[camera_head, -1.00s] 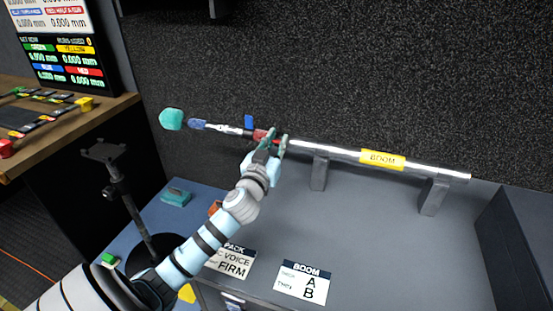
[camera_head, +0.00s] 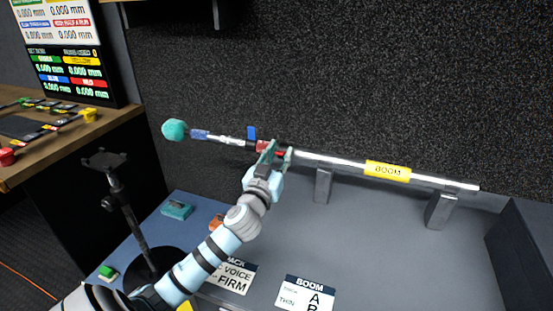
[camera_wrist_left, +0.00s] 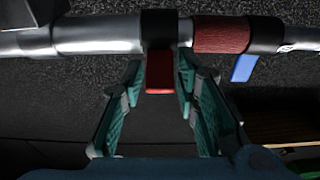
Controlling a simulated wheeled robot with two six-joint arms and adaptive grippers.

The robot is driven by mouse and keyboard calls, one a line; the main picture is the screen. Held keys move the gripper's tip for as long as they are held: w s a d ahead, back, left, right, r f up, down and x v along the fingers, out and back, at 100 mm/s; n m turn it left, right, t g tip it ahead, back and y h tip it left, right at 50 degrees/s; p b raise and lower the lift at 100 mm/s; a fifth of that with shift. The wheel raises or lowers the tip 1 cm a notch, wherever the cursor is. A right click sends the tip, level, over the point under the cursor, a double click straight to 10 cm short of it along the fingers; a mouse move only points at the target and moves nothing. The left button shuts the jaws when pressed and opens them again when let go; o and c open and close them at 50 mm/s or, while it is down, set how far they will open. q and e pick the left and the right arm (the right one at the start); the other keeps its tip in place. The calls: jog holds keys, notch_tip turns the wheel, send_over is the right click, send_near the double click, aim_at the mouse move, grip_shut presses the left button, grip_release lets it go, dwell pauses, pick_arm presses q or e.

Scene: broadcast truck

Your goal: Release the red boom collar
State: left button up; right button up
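The boom pole (camera_head: 330,162) runs across the head view, with a teal foam tip (camera_head: 175,130) at its left end. A red band (camera_head: 262,146) and a raised blue lever (camera_head: 252,132) are left of my left gripper (camera_head: 276,152). In the left wrist view, a black collar with a red lever (camera_wrist_left: 160,72) sits on the pole (camera_wrist_left: 95,35). The lever points down between the fingers of my left gripper (camera_wrist_left: 160,85), which are open with gaps on both sides. The red band (camera_wrist_left: 221,35) and blue lever (camera_wrist_left: 244,68) are to the right. My right gripper is not in view.
Two grey supports (camera_head: 322,186) (camera_head: 440,210) hold the pole above the grey bench. A yellow BOOM label (camera_head: 388,171) is on it. Cards (camera_head: 305,294) lie at the front. A black stand (camera_head: 130,205) is at left. A dark box (camera_head: 525,245) is at right.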

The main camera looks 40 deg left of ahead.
pick_arm(q)
jog(key=v, duration=1.1)
jog(key=shift+s, duration=0.3)
jog(key=shift+s+d+f, duration=0.1)
